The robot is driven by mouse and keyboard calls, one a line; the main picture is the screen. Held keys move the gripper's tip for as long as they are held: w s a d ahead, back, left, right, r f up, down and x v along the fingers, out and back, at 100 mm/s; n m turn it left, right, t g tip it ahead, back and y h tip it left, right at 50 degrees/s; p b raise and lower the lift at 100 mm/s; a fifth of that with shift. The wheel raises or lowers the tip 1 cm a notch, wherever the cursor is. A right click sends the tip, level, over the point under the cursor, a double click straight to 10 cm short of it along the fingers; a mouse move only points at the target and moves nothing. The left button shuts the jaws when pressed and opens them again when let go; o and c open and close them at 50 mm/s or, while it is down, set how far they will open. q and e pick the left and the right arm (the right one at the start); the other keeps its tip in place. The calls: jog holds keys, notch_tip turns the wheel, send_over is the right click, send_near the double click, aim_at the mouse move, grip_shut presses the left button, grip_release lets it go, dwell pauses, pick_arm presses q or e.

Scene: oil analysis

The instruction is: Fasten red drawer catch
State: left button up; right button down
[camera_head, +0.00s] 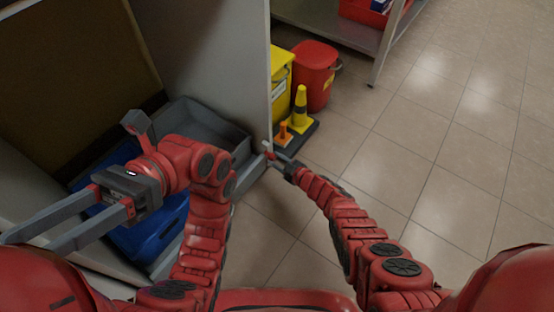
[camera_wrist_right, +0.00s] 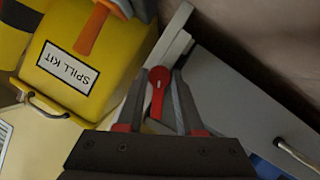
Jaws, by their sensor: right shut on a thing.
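The red drawer catch (camera_wrist_right: 158,88) shows in the right wrist view as a small lever with a round head, on a pale grey edge. My right gripper (camera_wrist_right: 160,78) has its two fingers closed around it from both sides. In the head view my right gripper (camera_head: 268,153) is low beside the cabinet's front edge, and the catch is too small to make out clearly. A grey drawer or tray (camera_head: 218,130) holds a blue container (camera_head: 150,238) low in the cabinet.
A grey cabinet panel (camera_head: 228,60) stands beside the drawer. Behind my right gripper are a yellow spill kit bin (camera_head: 281,82), a red bin (camera_head: 316,76) and a yellow cone (camera_head: 301,105). A metal shelf (camera_head: 330,35) is at the back. The tiled floor (camera_head: 450,130) at right is clear.

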pick_arm(q)
jog(key=shift+s+a+f+m+t+y, duration=0.15)
jog(key=shift+s+a+f+t+y, duration=0.05)
jog(key=shift+s+a+t, duration=0.25)
jog(key=shift+s+a+f+m+t+y, duration=0.2)
jog(key=shift+s+a+t, duration=0.15)
jog(key=shift+t, duration=0.2)
pick_arm(e)
jog(key=shift+f+n+t, duration=0.1)
jog(key=shift+n+t, duration=0.3)
jog(key=shift+n, duration=0.2)
jog(key=c, duration=0.5)
grip_release()
jog(key=shift+c, duration=0.2)
pick_arm(q)
jog(key=shift+d+r, duration=0.1)
